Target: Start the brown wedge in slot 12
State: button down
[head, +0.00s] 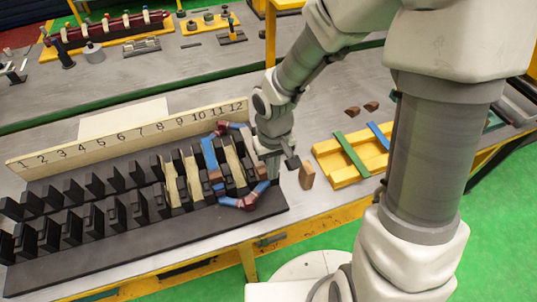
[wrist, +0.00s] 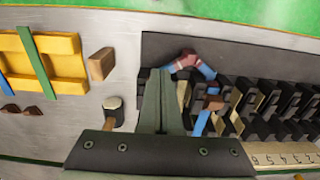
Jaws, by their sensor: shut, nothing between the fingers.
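The black slotted stator (head: 110,255) lies on the bench under a board (head: 125,138) numbered 1 to 12. A blue coil (head: 209,155) with red-brown wrapped ends loops round the slots at the right end. My gripper (head: 273,172) is shut and empty, pointing down at that end, near the number 12. In the wrist view, its closed fingers (wrist: 160,75) stand beside the coil and cover part of the stator's end. A brown piece (wrist: 212,103) shows on the coil there. Whether a wedge sits in slot 12 is hidden. Two loose brown wedges (head: 352,111) lie on the bench behind the yellow tray.
A wooden block (head: 307,175) and a small mallet (head: 293,161) stand just right of my gripper. The yellow tray (head: 335,158) holds a green strip (head: 351,154) and a blue strip (head: 378,134).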

aim_at(265, 172)
notch_tip(265, 172, down, 9)
jog(key=shift+s+f+b, duration=0.1)
jog(key=shift+s+b, duration=0.05)
jog(key=shift+b, duration=0.5)
jog(key=w, duration=0.1)
jog(key=w+p, duration=0.1)
jog(key=w, duration=0.1)
jog(key=shift+a, duration=0.35)
jog(key=shift+w+a, duration=0.15)
jog(key=shift+w, duration=0.4)
jog(key=shift+w+a, duration=0.2)
jog(key=shift+w, duration=0.3)
jog(key=shift+w+a, duration=0.15)
jog(key=shift+w, duration=0.3)
jog(key=shift+w, duration=0.1)
